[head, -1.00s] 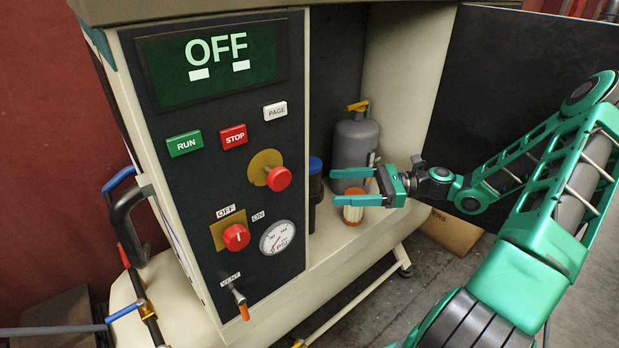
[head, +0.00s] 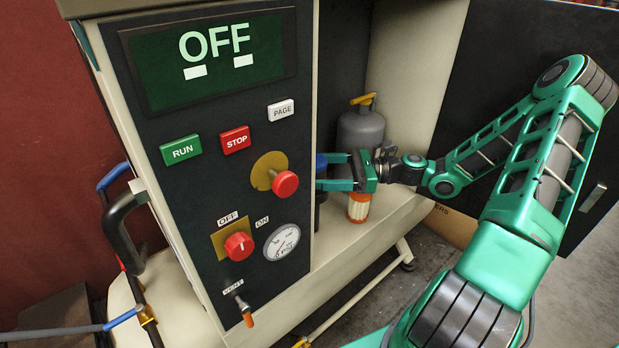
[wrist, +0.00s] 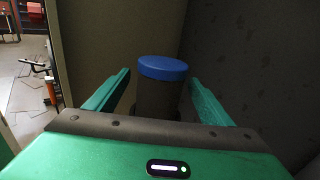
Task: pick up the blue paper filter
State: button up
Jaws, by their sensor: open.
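The blue paper filter is a dark cylinder with a blue cap (wrist: 162,68). In the wrist view it stands upright between my two open green fingers, with a gap visible on each side. In the head view its blue top (head: 321,162) shows only in part beside the panel's edge, and the panel and my fingers hide most of it. My gripper (head: 338,172) is open and reaches left into the cabinet at the height of the filter's upper part. It also shows in the wrist view (wrist: 160,84).
An orange-and-white filter (head: 359,207) stands on the cabinet floor just below my gripper. A grey gas bottle (head: 361,133) with a yellow handle stands behind it. The control panel (head: 215,205) borders the opening on the left. An open dark door (head: 480,75) is at right.

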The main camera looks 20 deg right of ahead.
jog(key=shift+x, duration=2.65)
jog(key=shift+f, duration=0.1)
jog(key=c, duration=1.2)
